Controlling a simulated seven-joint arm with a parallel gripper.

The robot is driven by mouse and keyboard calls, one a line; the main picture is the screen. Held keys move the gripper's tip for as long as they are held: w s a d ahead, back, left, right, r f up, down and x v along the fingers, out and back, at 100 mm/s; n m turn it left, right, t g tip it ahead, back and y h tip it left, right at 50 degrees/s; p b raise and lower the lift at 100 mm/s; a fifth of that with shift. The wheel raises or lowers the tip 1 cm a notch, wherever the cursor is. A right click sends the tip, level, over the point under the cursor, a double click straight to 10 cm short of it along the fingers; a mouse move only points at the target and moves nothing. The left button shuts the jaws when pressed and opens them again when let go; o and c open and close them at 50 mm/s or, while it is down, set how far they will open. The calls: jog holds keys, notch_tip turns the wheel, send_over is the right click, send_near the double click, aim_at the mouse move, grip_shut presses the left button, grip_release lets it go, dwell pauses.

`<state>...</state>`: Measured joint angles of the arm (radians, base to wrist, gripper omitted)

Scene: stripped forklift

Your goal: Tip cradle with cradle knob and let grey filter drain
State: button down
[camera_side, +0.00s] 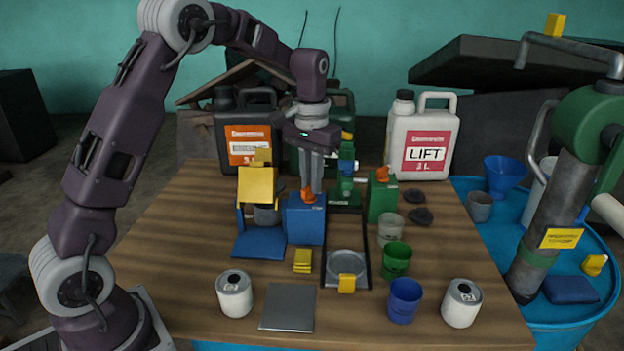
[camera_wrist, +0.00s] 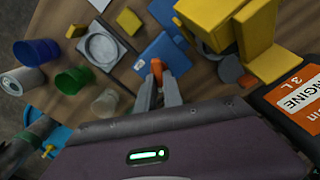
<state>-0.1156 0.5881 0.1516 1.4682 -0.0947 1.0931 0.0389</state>
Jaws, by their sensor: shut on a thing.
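My gripper (camera_side: 312,188) points down over the blue can (camera_side: 305,222), its fingers closed around the can's orange top (camera_side: 308,195). In the wrist view my gripper (camera_wrist: 158,82) has this orange piece (camera_wrist: 157,68) between its fingertips. The can appears upright on the table. To its left stands a yellow and blue stand, apparently the cradle (camera_side: 257,188), with a small yellow block, perhaps the cradle knob (camera_side: 263,156), on top. A grey cylinder, perhaps the grey filter (camera_side: 266,214), sits under the yellow part, partly hidden. The yellow part also shows in the wrist view (camera_wrist: 212,22).
A green can (camera_side: 382,198) with an orange top stands right of my gripper. A round grey dish (camera_side: 346,263), cups including a green one (camera_side: 396,260) and a blue one (camera_side: 404,300), and white canisters fill the front. Large jugs, including the white jug (camera_side: 424,140), stand behind.

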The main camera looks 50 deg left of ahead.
jog(key=shift+n, duration=0.4)
jog(key=c, duration=1.5)
grip_release()
notch_tip(320, 180, up, 6)
jog(key=shift+r, duration=0.6)
